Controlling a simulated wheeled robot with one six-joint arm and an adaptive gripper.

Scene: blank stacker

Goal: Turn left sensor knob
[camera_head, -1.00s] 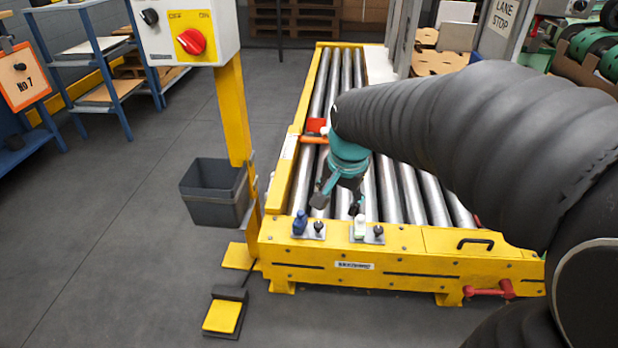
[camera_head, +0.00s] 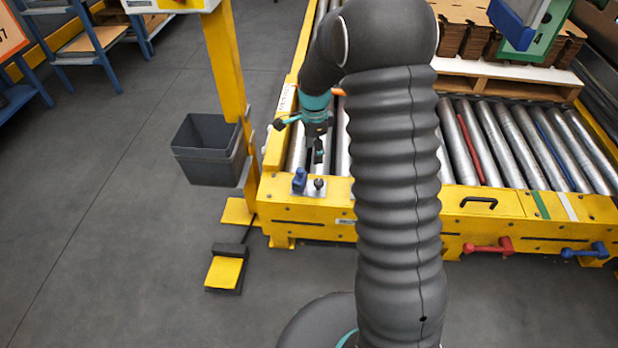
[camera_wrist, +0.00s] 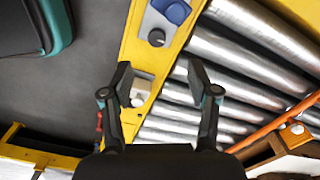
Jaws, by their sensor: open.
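The left sensor knob (camera_head: 319,183) is small, round and black. It stands on a metal plate beside a blue sensor (camera_head: 300,181) on the yellow front beam of the roller conveyor. In the wrist view the knob (camera_wrist: 156,37) shows near the top, close to the blue sensor (camera_wrist: 178,11). My gripper (camera_head: 300,142) is over the rollers, just behind the blue sensor. In the wrist view its two fingers are spread with nothing between them (camera_wrist: 160,77), and the knob is beyond them, apart. A white sensor (camera_wrist: 138,100) is partly covered by a finger.
A yellow post with a grey bin (camera_head: 208,150) stands left of the conveyor, with a yellow foot pedal (camera_head: 225,271) on the floor. Red (camera_head: 490,247) and blue (camera_head: 584,251) handles stick out at the front right. My arm hides part of the conveyor's front.

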